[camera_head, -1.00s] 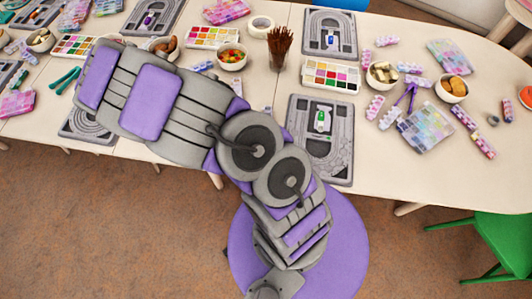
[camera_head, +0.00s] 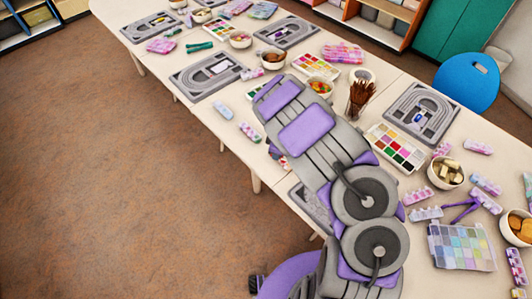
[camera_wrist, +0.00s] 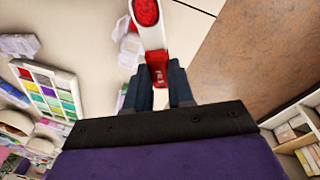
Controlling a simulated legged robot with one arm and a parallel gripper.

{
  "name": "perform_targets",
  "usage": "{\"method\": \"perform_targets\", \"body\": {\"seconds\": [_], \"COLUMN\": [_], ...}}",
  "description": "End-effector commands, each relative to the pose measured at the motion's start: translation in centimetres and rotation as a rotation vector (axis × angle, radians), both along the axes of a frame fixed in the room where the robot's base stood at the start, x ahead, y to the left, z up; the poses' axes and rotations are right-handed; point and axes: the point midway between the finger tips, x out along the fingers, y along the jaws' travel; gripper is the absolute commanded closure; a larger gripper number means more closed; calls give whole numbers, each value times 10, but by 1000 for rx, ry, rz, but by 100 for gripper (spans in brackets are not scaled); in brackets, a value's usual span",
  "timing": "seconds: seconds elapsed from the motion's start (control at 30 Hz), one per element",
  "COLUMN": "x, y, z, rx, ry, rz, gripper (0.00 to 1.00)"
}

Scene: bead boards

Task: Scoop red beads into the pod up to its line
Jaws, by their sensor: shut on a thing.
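My gripper (camera_wrist: 161,76) shows in the wrist view, its two dark fingers shut on a white and red scoop (camera_wrist: 153,38). The scoop's round end, at the top edge of the view, is filled with red (camera_wrist: 146,11), which looks like red beads.
A tray of coloured beads (camera_wrist: 46,92) lies left in the wrist view. In the head view the table holds bead boards (camera_head: 208,74), a colour tray (camera_head: 396,148), a brush cup (camera_head: 357,99) and bowls (camera_head: 446,173). Brown floor (camera_head: 120,180) is open at left.

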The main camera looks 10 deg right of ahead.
Motion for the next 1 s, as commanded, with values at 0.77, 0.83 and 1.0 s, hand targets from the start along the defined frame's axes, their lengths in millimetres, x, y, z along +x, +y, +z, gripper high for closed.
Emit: {"method": "perform_targets", "body": {"seconds": [0.77,0.83,1.0], "x": [10,10,12], "y": [40,38,35], "z": [-36,-40,-51], "rx": [73,88,129], "ry": [-14,-17,-22], "rz": [595,596,593], "gripper": [100,100,100]}}
